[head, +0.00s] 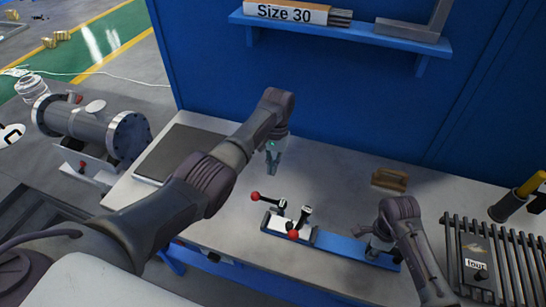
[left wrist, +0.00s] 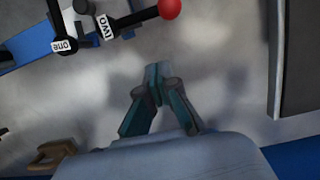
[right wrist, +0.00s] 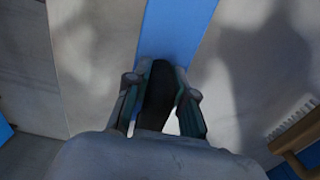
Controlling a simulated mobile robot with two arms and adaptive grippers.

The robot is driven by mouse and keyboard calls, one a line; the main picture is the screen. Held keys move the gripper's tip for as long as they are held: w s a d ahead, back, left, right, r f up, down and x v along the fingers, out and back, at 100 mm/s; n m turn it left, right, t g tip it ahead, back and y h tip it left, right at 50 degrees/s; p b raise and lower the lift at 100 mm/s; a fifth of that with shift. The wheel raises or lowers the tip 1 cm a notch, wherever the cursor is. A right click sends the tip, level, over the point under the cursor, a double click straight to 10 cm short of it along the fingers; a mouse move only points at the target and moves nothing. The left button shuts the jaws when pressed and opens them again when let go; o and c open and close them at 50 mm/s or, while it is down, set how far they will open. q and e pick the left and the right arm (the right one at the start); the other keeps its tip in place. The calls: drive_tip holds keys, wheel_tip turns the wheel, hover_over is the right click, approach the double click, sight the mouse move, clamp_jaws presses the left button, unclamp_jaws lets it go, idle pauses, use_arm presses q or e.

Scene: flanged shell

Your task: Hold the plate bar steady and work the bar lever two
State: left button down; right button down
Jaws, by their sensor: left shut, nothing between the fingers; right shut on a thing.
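The blue plate bar (head: 345,245) lies on the bench and shows in the right wrist view (right wrist: 180,28). Bar lever two (head: 270,201) is the left lever on it, with a red ball end; its label shows in the left wrist view (left wrist: 103,26). Lever one (head: 301,221) is beside it, labelled in the left wrist view (left wrist: 65,46). My left gripper (head: 273,170) is shut and empty above the bench, behind and apart from lever two. My right gripper (right wrist: 161,70) is shut on a dark grip on the plate bar, at its right end; the head view partly hides this.
A wooden brush (head: 390,179) lies behind the bar. A dark slatted rack (head: 510,260) stands at right, a grey plate (head: 180,153) at left. A blue wall with a shelf (head: 350,34) is behind. The bench around my left gripper is clear.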

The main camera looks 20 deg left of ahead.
use_arm(q)
drive_tip(key=shift+s+f, duration=2.15)
drive_tip(key=shift+s, duration=0.25)
